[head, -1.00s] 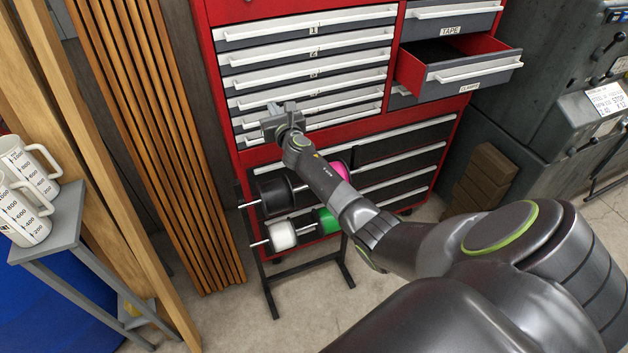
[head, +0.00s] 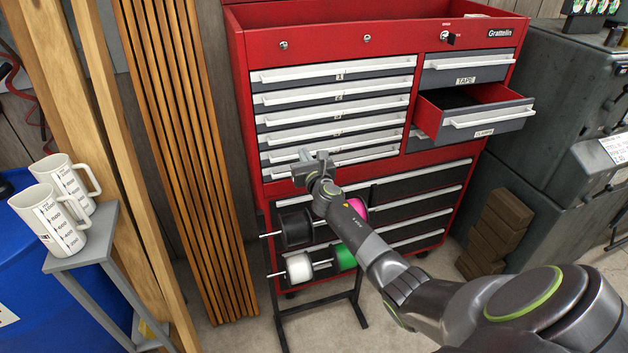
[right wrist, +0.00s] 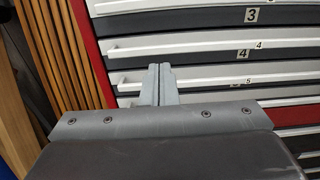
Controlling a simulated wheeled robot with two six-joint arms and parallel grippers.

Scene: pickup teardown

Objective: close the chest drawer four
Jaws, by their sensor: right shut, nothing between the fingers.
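The red tool chest (head: 385,28) has a left stack of several shallow grey drawers with white handles. Drawer four (head: 335,132) is in this stack; no clear gap shows around it, and I cannot tell whether it is fully in. In the right wrist view, its label 4 (right wrist: 243,53) shows above and right of my fingers. My right gripper (head: 306,156) is shut and empty, in front of the stack's lower left part. In the right wrist view, the fingers (right wrist: 160,72) overlap the handle below drawer four; contact cannot be told. My left gripper is not in view.
At the upper right of the chest, one drawer (head: 480,118) stands pulled out below the TAPE drawer (head: 467,72). A rack with spools (head: 299,266) stands before the chest's lower part. Wooden slats (head: 180,130) and a small table with mugs (head: 88,248) are on the left.

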